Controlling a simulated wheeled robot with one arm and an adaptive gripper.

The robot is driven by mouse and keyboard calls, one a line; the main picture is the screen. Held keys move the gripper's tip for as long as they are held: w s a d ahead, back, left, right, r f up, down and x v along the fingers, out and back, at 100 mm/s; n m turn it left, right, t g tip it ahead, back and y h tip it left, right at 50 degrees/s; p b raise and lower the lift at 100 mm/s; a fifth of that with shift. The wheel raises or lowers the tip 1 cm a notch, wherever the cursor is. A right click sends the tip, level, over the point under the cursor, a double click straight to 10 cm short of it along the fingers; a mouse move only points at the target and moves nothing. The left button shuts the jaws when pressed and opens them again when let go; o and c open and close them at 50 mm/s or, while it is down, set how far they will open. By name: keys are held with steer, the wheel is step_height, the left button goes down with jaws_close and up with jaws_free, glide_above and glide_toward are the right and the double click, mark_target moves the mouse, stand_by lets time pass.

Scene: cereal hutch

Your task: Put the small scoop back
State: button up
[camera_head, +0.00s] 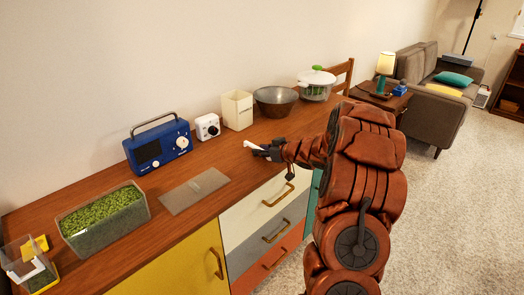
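My gripper (262,151) reaches over the front edge of the wooden counter, above the white drawer. A small white item (253,146) shows at its fingertips. It may be the small scoop, but it is too small to tell, and I cannot see whether the fingers are closed on it. A clear bin of green bits (103,218) stands open at the left, and a flat grey panel (194,190) lies to its right. A small clear box (20,262) at the far left holds yellow and white pieces.
A blue radio (157,146), a white cube device (208,127), a cream canister (237,110), a dark bowl (275,101) and a lidded glass pot (316,86) line the back of the counter. Bare wood lies around the grey panel. A chair (341,76) stands beyond.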

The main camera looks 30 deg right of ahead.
steer(key=o, duration=0.4)
steer(key=shift+o, duration=0.2)
steer(key=shift+r, duration=0.1)
steer(key=v, duration=1.2)
